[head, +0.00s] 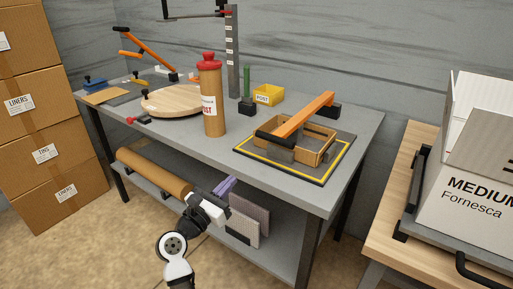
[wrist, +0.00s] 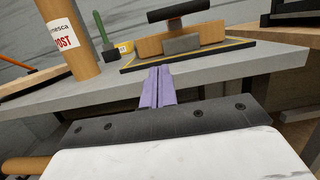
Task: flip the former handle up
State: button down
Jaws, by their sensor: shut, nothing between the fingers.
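The former is a wooden frame (head: 323,156) on a dark mat with a yellow border, at the right end of the grey workbench. Its orange arm (head: 303,116) slopes from a black block at the back right down to a black handle (head: 275,139) at the front left. The handle also shows in the wrist view (wrist: 178,11), above the wooden frame (wrist: 208,36). My gripper (head: 226,186) is low in front of the bench, below and left of the former and apart from it. Its purple fingers (wrist: 157,86) are together and empty.
A red-capped bottle (head: 211,100) stands left of the former, near a round wooden board (head: 175,101). A yellow box (head: 269,94) sits behind. The bench's front edge (head: 270,192) lies between my gripper and the former. A brown roll (head: 150,170) lies on the lower shelf.

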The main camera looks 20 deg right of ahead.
jog(key=p+x, duration=0.2)
jog(key=x, duration=0.7)
jog(key=shift+w+d+r+p, duration=0.1)
jog(key=shift+r+p, duration=0.1)
jog(key=shift+p, duration=0.15)
jog(key=shift+w+d+r+p, duration=0.45)
jog(key=shift+d+r, duration=0.1)
jog(key=shift+r, duration=0.25)
jog(key=shift+w+d+r+p, duration=0.45)
jog(key=shift+w+d+r, duration=0.1)
jog(key=shift+r, duration=0.25)
